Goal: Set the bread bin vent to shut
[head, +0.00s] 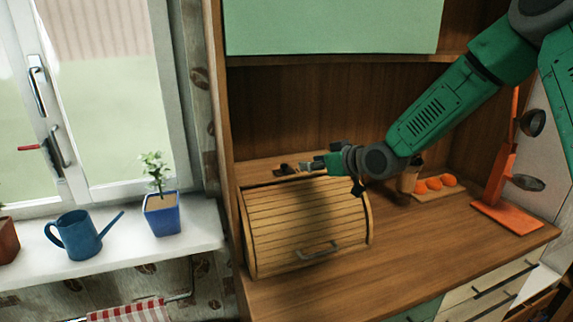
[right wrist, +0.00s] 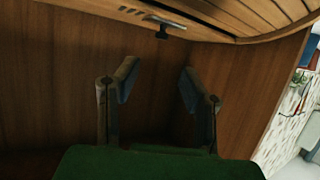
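The wooden roll-top bread bin (head: 305,232) stands on the counter with its slatted front down and a metal handle (head: 318,252) low on it. In the right wrist view, the bin's top (right wrist: 245,12) shows at the upper edge. A pale slotted strip, seemingly the vent (right wrist: 145,15), lies there with a small dark knob (right wrist: 162,32) at its right part. My right gripper (head: 308,168) is over the back of the bin's top. In the right wrist view its fingers (right wrist: 157,85) are apart with nothing between them, and the knob is beyond them. My left gripper is out of view.
The wooden cabinet back (head: 290,110) rises close behind the bin. Orange fruits (head: 434,184) on a board and an orange stand (head: 507,215) are to the right. A blue watering can (head: 75,236) and potted plant (head: 161,213) stand on the sill. The counter front is clear.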

